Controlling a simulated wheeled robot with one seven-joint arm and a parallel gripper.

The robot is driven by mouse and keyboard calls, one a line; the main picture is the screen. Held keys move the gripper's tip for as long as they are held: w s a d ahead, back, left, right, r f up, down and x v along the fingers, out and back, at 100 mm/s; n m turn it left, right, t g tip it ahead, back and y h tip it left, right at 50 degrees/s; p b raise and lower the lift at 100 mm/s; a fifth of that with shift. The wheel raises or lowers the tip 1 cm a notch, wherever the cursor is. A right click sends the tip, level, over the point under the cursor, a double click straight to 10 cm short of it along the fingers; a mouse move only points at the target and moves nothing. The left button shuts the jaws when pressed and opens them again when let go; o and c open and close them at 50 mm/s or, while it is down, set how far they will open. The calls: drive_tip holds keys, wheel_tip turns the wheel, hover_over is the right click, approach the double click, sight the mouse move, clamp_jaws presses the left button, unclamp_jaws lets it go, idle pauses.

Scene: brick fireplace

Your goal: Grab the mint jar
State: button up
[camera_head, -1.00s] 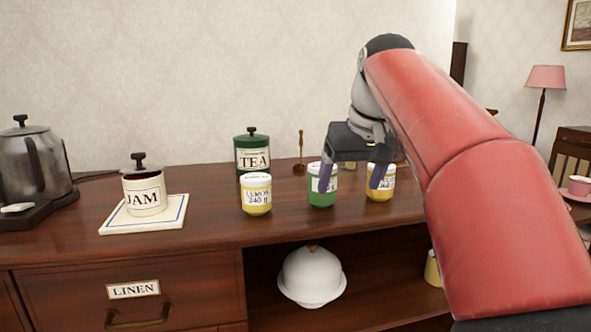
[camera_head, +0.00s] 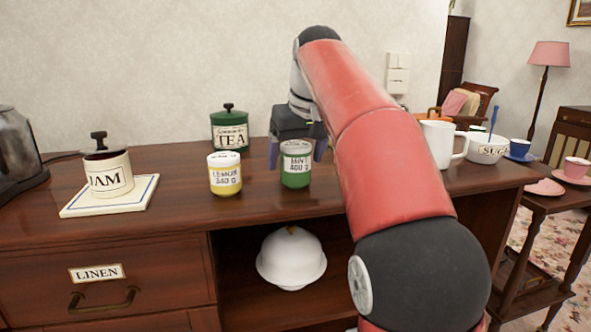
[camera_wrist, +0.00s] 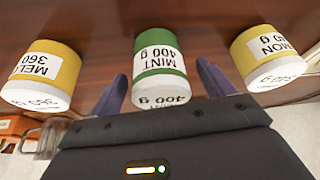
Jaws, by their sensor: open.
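The mint jar (camera_head: 296,172) stands upright on the brown sideboard, a green jar with a white label and pale lid. In the wrist view the mint jar (camera_wrist: 159,62) is in the middle. My gripper (camera_head: 297,154) is open, its purple fingers pointing down on either side of the jar. In the wrist view my gripper (camera_wrist: 161,82) also has one finger on each side of the jar, with small gaps. No contact shows.
The yellow lemon jar (camera_head: 225,176) stands left of the mint jar, and the tea tin (camera_head: 229,132) behind it. A yellow melon jar (camera_wrist: 42,72) stands on the mint jar's other side. A white mug (camera_head: 440,145) and sugar bowl (camera_head: 485,150) stand at right.

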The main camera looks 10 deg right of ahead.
drive_tip(key=shift+w+f, duration=0.2)
drive_tip(key=shift+f, duration=0.35)
drive_tip(key=shift+r, duration=0.1)
drive_tip(key=c, duration=1.3)
